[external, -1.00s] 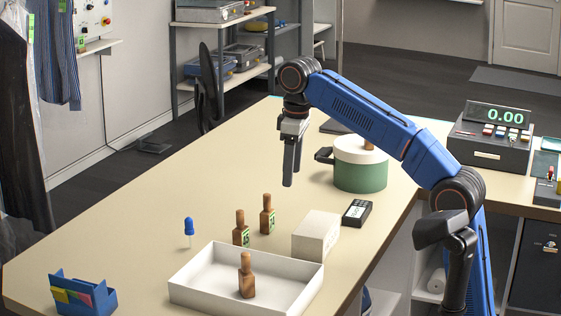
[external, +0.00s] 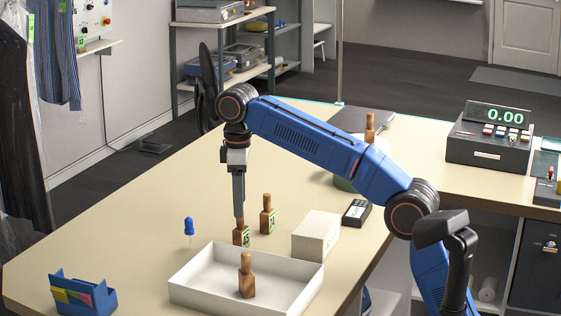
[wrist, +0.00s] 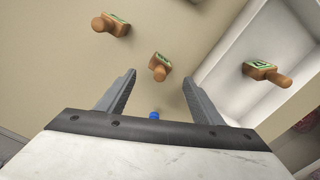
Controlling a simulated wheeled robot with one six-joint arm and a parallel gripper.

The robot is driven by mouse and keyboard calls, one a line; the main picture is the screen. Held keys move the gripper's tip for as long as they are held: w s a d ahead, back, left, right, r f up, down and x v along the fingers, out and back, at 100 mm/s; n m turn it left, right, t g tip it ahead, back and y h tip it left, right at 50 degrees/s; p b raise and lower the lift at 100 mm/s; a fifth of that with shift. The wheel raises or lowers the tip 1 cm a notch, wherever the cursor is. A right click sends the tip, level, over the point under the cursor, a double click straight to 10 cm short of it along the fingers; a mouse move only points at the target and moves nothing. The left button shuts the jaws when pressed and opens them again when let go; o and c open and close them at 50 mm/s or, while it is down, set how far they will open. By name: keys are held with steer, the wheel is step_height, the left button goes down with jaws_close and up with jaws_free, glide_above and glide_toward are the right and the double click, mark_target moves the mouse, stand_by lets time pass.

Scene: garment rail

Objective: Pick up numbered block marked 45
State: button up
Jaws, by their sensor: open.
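Two wooden blocks with peg-like handles and green number labels stand on the table in the external view: a nearer one (external: 241,238) and one behind it to the right (external: 267,218). The nearer label seems to end in 5; I cannot read either with certainty. My gripper (external: 239,212) points down, just above the nearer block. In the wrist view, my open gripper (wrist: 158,76) has one block (wrist: 162,65) between and slightly beyond its fingertips, apart from both. The other table block (wrist: 112,25) lies outside the left finger.
A white tray (external: 190,291) holds another wooden block (external: 247,280). A pale box (external: 317,235) and black calculator (external: 357,212) are to the right. The table's left side is mostly clear.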

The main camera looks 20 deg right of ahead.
mark_target(240, 228)
steer(key=shift+f, duration=5.5)
steer(key=c, duration=1.3)
